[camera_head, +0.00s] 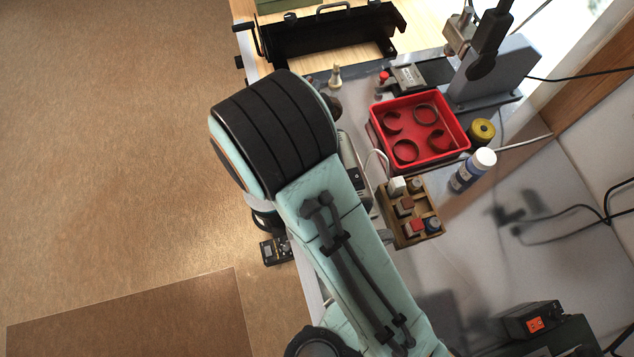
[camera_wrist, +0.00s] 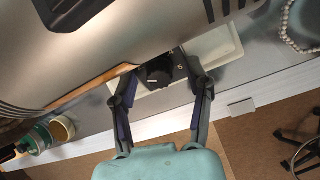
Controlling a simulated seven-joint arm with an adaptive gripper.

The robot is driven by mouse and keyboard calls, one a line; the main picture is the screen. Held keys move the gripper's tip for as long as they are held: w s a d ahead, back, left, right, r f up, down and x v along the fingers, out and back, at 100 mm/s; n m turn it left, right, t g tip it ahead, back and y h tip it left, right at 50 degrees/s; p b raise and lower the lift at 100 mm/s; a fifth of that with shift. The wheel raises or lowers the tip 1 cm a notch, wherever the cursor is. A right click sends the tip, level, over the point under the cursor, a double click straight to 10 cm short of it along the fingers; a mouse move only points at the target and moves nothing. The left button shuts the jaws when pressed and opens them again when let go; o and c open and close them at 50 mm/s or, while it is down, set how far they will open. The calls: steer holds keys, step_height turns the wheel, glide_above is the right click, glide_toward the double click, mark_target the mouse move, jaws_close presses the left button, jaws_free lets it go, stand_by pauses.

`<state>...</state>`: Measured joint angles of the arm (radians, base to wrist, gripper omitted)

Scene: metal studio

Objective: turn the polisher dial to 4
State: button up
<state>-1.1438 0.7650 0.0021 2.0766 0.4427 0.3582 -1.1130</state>
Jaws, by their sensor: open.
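The polisher (camera_wrist: 110,50) is a large silver-grey body across the top of the wrist view. Its black round dial (camera_wrist: 158,73) sits on the lower front with a short light pointer mark. My gripper (camera_wrist: 155,66) is open, one finger on each side of the dial. I cannot tell whether either fingertip touches it. In the head view my arm covers most of the polisher and the dial is hidden.
A red tray (camera_head: 455,150) with dark rings, a wooden block holder (camera_head: 412,238), a white-capped bottle (camera_head: 470,172) and a yellow roll (camera_head: 482,131) stand right of my arm. In the wrist view, cups (camera_wrist: 62,127) stand at lower left and a bead string (camera_wrist: 287,30) at upper right.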

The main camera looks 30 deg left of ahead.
jaws_close()
